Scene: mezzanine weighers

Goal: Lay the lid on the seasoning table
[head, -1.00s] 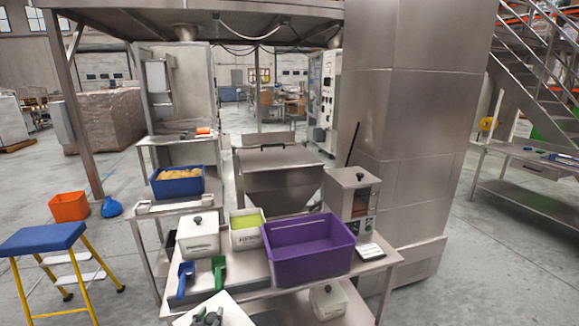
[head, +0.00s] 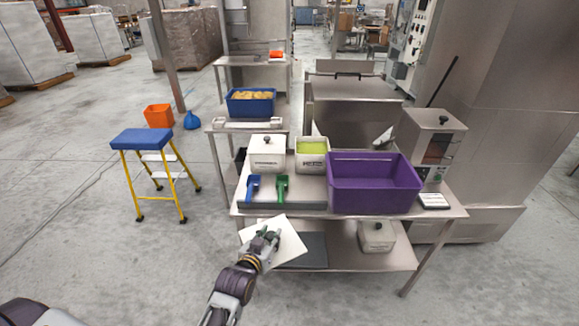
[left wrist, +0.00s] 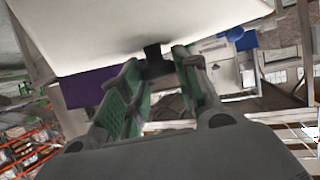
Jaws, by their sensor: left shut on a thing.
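My left gripper (head: 267,238) is shut on the black knob of a white square lid (head: 290,246). In the head view the lid is tilted, in front of the seasoning table (head: 452,208) near its front edge. In the left wrist view the lid (left wrist: 130,25) fills the top, and its black knob (left wrist: 155,62) sits between the green-padded fingers of the gripper (left wrist: 158,82). On the table stand an open white tub (head: 312,158) with yellow-green contents, a lidded white tub (head: 266,156) and a purple bin (head: 373,185). My right gripper is not in view.
A blue scoop (head: 253,187) and a green scoop (head: 282,188) lie at the table's front left. A machine (head: 437,135) stands at its back right. A lidded tub (head: 377,237) is on the lower shelf. A blue-topped step stool (head: 141,140) stands left; floor between is clear.

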